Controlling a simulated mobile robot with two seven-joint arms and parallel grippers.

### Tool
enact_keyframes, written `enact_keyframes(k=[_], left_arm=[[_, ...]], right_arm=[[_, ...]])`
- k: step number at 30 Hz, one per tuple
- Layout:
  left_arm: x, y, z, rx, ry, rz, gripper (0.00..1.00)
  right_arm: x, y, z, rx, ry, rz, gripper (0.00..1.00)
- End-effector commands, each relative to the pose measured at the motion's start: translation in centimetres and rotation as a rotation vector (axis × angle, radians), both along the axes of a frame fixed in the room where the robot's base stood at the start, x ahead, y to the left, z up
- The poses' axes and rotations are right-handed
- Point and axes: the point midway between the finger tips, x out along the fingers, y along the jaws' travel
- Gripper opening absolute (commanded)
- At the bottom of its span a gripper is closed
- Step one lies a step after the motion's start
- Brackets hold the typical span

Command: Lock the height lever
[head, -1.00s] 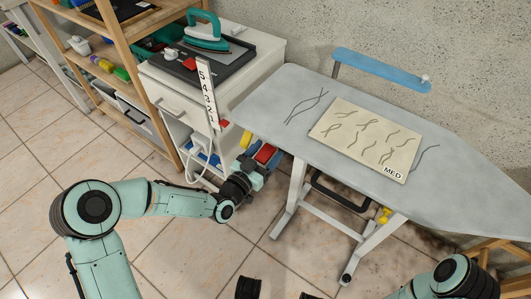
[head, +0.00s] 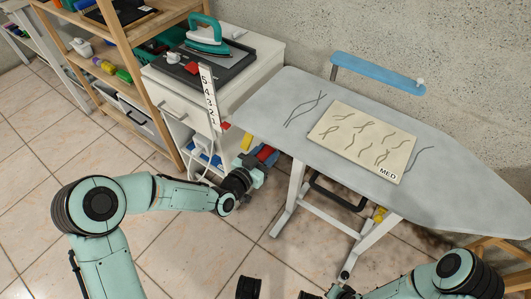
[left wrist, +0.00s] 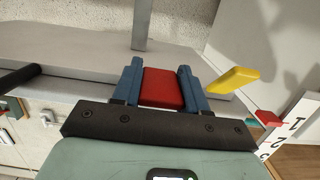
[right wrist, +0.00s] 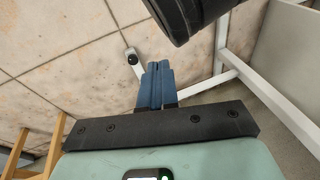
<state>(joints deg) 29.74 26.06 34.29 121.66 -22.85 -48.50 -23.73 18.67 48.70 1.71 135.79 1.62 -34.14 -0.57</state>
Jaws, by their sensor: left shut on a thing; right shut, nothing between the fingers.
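The ironing board (head: 470,190) stands on white legs. My left gripper (head: 262,160) is under its left end, and its blue fingers (left wrist: 162,78) are shut on a red handle (left wrist: 163,88). A yellow lever (left wrist: 233,80) sticks out just right of the fingers, tilted and apart from them; it also shows in the head view (head: 246,141). I cannot tell from its look which one is the height lever. A white height scale (head: 209,97) with numbers stands by the board's end, with a red pointer (left wrist: 268,118). My right gripper (right wrist: 157,70) is shut and empty, low near the board's legs.
A white drawer cabinet (head: 165,110) with an iron (head: 206,40) stands close behind my left gripper. A blue sleeve board (head: 380,73) is above the board's far edge. A yellow knob (head: 380,214) is on the right leg. Tiled floor is clear in front.

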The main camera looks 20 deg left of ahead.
Motion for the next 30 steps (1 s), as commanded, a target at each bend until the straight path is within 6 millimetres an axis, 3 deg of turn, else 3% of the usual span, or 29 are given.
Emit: enact_keyframes(k=[1,3,15,20,30], left_arm=[[0.0,0.0,0.0,0.0,0.001,-0.001,0.49],[0.0,0.0,0.0,0.0,0.001,0.0,0.68],[-0.7,0.3,0.2,0.001,0.001,0.0,0.68],[-3.3,1.3,0.7,0.003,0.002,0.002,0.68],[-10.1,3.7,1.8,0.001,0.002,0.001,0.68]], right_arm=[[0.0,0.0,0.0,0.0,0.001,0.0,0.0],[0.0,0.0,0.0,0.0,0.001,0.0,0.0],[0.0,0.1,0.3,0.001,-0.002,0.001,0.0],[0.3,0.3,1.4,0.004,-0.015,0.005,0.0],[-2.2,1.6,2.8,0.037,0.052,0.031,0.0]])
